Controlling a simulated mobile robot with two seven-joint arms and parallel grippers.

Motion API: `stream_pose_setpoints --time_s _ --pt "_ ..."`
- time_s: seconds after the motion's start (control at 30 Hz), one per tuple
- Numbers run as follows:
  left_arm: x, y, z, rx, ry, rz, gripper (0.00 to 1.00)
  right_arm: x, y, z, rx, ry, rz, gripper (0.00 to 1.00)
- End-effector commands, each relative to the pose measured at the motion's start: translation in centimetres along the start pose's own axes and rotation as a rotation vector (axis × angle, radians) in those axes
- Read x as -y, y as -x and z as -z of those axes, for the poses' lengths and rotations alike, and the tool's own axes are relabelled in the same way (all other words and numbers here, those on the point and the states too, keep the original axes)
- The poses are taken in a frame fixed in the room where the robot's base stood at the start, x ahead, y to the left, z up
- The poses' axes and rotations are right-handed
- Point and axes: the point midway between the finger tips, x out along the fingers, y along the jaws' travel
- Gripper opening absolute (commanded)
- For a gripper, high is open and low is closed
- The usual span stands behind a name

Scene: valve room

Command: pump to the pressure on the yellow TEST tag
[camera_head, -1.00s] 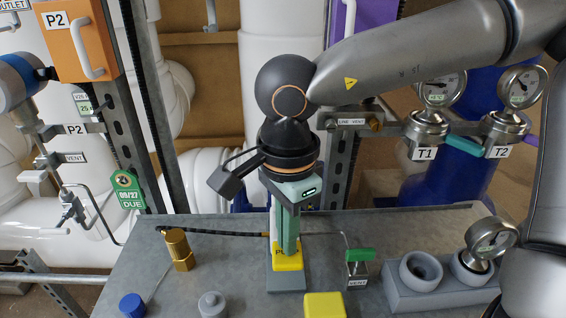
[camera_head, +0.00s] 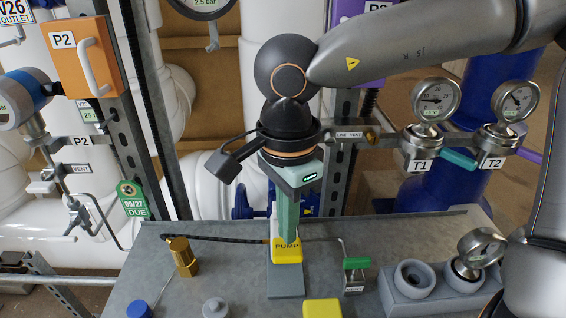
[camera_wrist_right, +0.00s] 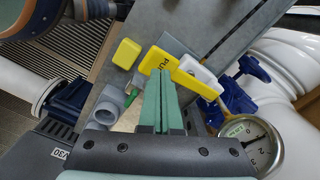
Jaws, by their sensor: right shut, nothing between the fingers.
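The pump (camera_head: 287,252) is a yellow block lettered PUMP on a grey base, standing on the bench. It also shows in the wrist view (camera_wrist_right: 160,61), with a white and yellow part (camera_wrist_right: 197,77) beside it. My right gripper (camera_head: 287,236) points down with its green fingers shut and empty, in front of the pump's upper part and hiding some of it. I cannot tell whether they touch. The fingers also show in the wrist view (camera_wrist_right: 163,80). No readable TEST tag shows. A small gauge (camera_head: 482,249) sits in a grey holder (camera_head: 405,296). My left gripper is out of view.
A green-handled vent valve (camera_head: 356,264) stands right of the pump, a brass fitting (camera_head: 183,258) left. A plain yellow block (camera_head: 322,308) is at the front. Gauges T1 (camera_head: 436,100) and T2 (camera_head: 515,100) stand behind. The bench's back right (camera_head: 410,230) is clear.

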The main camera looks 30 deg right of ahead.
Motion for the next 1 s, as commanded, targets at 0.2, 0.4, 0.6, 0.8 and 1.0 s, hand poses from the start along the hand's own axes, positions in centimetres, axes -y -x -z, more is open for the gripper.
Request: stream_pose_setpoints --time_s 0.2,0.4,0.6,0.8,1.0 --pt "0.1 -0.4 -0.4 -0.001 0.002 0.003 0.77 0.0 0.0 0.0 0.000 0.000 0.000 0.00" --pt "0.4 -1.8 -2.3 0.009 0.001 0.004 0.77 0.0 -1.7 0.0 0.000 0.000 0.000 0.00" --pt "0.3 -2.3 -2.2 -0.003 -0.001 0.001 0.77 0.0 -3.1 0.0 0.000 0.000 0.000 0.00" --pt "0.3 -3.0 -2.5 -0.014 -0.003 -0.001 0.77 0.0 -4.5 0.0 -0.001 0.000 0.000 0.00" --pt "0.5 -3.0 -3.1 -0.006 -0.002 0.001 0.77 0.0 -5.1 0.1 -0.002 0.000 0.001 0.00"
